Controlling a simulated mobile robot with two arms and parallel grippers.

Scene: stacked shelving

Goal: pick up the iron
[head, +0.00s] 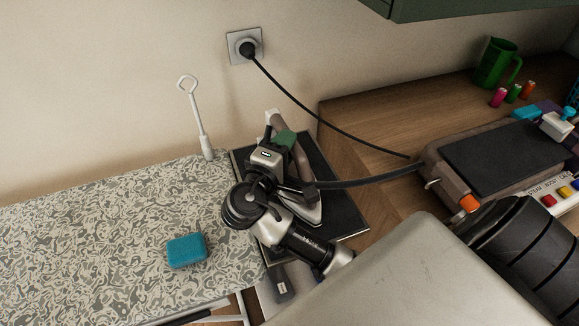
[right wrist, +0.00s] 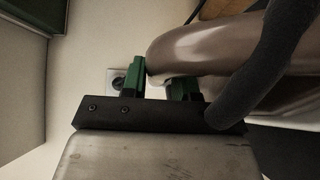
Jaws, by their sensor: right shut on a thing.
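The iron (head: 303,158), with a mauve-brown handle and pale body, is on or just above a black rest pad (head: 342,218) at the right end of the ironing board. I cannot tell whether it touches the pad. My right gripper (head: 284,139) has green fingers and is shut on the iron's handle. In the right wrist view the green fingers (right wrist: 158,82) are on either side of part of the glossy iron (right wrist: 215,45). My wrist and arm hide much of the iron's lower body. My left gripper is not in view.
A patterned ironing board (head: 90,235) carries a teal block (head: 186,250) and a white looped cord holder (head: 196,115). A dark hose runs to the steam station (head: 490,155) at right. A black cord reaches the wall socket (head: 244,46). A green jug (head: 495,63) stands behind.

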